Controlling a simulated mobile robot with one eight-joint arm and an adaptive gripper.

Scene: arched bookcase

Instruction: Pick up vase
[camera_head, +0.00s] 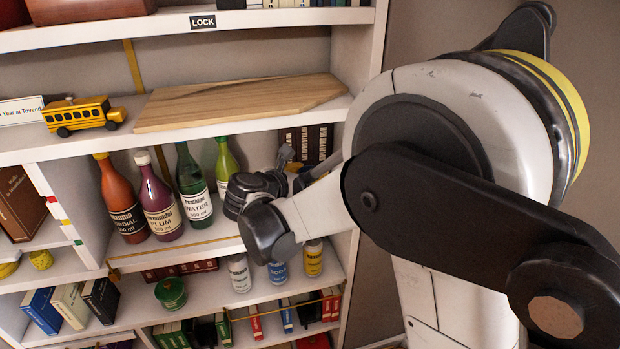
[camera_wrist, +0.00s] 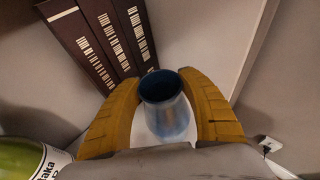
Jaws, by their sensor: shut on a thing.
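The vase (camera_wrist: 168,112) is a small blue-grey vessel with a dark open mouth. In the wrist view it stands between the two yellow fingers of my gripper (camera_wrist: 168,105), which are shut on it from both sides. In the head view my gripper (camera_head: 290,165) reaches into the bottle shelf at its right end, and my own wrist hides the vase there.
Several bottles, among them a green one (camera_head: 226,165), stand left of my gripper. Dark books (camera_head: 308,143) stand behind it. A wooden board (camera_head: 238,100) and a yellow toy bus (camera_head: 82,115) lie on the shelf above. Small jars (camera_head: 239,272) stand on the shelf below.

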